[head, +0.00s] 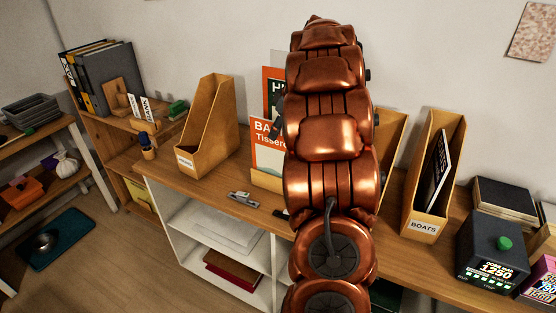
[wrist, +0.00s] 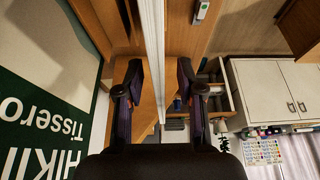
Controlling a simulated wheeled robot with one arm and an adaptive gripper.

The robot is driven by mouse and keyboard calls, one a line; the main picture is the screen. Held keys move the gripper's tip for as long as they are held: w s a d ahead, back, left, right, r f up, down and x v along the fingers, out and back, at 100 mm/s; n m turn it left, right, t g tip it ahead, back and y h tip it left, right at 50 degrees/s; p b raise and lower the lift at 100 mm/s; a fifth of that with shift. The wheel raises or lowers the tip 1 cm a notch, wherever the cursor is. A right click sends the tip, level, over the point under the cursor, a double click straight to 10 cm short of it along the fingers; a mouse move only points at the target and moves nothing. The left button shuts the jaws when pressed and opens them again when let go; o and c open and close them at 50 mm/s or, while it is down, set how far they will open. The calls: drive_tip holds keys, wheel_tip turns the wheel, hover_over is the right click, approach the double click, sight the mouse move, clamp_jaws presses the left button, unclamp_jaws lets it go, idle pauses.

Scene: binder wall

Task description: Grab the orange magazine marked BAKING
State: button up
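The orange magazine marked "BA… Tissero…" (head: 267,150) stands upright in a low wooden holder on the shelf top in the head view. My copper arm hides its right part. In the head view my arm mostly hides the gripper.
A wooden file box (head: 208,130) stands left of the magazines. A BOATS file box (head: 433,180) stands right of my arm. A small stapler-like object (head: 244,199) lies in front.

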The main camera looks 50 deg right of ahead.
drive_tip(key=shift+c, duration=0.4)
clamp_jaws()
idle(0.4)
